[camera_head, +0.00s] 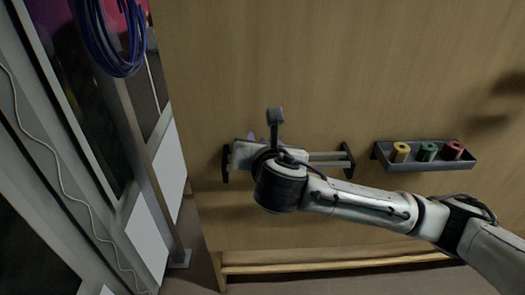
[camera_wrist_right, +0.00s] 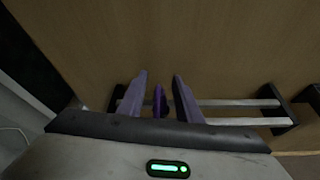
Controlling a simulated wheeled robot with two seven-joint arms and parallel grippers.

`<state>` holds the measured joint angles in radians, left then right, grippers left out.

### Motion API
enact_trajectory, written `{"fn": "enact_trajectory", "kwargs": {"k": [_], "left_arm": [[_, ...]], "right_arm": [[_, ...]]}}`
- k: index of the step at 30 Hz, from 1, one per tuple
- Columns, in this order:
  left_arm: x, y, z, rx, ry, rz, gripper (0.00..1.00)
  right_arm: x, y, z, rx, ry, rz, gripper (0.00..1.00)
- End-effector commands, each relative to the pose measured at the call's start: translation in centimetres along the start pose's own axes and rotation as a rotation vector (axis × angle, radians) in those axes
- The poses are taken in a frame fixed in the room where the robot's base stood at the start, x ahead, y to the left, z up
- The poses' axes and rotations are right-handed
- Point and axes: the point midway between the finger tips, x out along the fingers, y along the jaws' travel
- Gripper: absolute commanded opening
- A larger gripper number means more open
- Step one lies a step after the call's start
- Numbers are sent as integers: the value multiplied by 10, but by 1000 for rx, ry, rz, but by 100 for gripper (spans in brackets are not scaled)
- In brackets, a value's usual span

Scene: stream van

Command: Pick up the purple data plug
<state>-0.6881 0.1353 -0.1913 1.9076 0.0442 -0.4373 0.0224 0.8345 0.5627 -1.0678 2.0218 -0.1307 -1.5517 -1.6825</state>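The purple data plug (camera_wrist_right: 160,101) shows in the right wrist view as a small dark purple piece at the rail rack, between my right gripper's two fingers. My right gripper (camera_wrist_right: 159,88) is open, with one finger on each side of the plug and a narrow gap showing on both sides. In the head view my right gripper (camera_head: 251,138) is over the left end of the rack and hides the plug. My left gripper is in neither view.
The two-bar rail rack (camera_head: 328,164) is fixed to a wooden panel (camera_head: 340,70). To its right, a grey tray (camera_head: 425,164) holds yellow, green and red spools. A blue cable coil (camera_head: 108,40) hangs at upper left. A wooden ledge (camera_head: 330,258) runs below.

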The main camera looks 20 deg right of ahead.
Motion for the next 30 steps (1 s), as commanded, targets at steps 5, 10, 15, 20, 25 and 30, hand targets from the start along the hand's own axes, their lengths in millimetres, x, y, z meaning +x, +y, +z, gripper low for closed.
{"fn": "enact_trajectory", "kwargs": {"k": [5, 10, 15, 20, 25, 30], "left_arm": [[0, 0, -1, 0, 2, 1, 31], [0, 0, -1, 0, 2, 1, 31], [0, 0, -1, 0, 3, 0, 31], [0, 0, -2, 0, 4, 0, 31], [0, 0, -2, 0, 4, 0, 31], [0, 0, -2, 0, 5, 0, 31]], "right_arm": [[0, 0, 0, 1, 0, 1, 30], [0, 0, 0, 1, 0, 1, 1], [0, 0, 0, 1, 1, 1, 0], [0, 0, -1, 0, 2, 1, 0], [-1, 1, -1, 0, 3, 2, 0], [-5, 7, 5, 0, 2, 9, 0]]}}
